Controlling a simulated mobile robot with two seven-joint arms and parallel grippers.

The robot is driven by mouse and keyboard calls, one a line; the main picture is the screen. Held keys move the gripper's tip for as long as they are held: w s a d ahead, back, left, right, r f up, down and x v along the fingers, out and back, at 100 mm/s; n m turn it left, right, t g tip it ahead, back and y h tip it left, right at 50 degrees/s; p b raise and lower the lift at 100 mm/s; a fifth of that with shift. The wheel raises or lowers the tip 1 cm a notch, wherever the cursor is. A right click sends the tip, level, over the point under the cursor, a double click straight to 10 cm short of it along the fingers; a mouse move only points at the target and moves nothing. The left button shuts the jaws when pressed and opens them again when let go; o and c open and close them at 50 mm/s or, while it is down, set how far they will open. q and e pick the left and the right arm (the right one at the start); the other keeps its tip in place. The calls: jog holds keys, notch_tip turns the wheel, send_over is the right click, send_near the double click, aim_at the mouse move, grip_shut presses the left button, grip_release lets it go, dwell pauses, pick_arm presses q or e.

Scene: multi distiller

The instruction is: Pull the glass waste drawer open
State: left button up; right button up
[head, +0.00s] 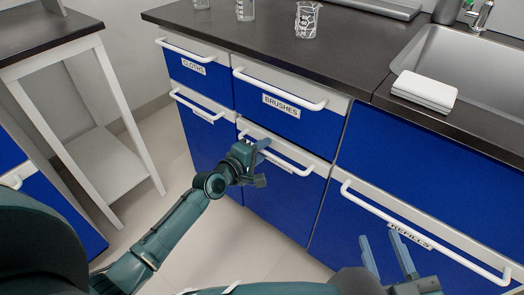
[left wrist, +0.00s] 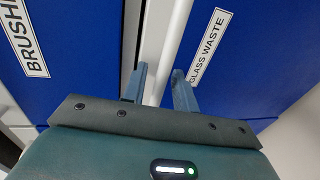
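The glass waste drawer (head: 285,205) is the blue front below the one labelled BRUSHES, and it looks shut. Its GLASS WASTE label (left wrist: 207,46) is readable in the left wrist view. Its white bar handle (head: 290,159) also shows there (left wrist: 174,40), running between the fingers of my left gripper (left wrist: 160,85). These fingers are apart, one on each side of the bar, with a small gap visible; contact is unclear. In the head view my left gripper (head: 258,150) is at the handle's left part. My right gripper (head: 385,250) is open and empty at the lower right.
The BRUSHES drawer (head: 310,122) is above, the CLOTHS drawer (head: 190,76) to the upper left, and the REFILLS front (head: 375,235) to the right. Floor in front is free; a white-legged table (head: 120,110) stands left.

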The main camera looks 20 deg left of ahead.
pick_arm(q)
jog(key=shift+c, duration=0.4)
grip_shut()
jog(key=shift+s, duration=0.1)
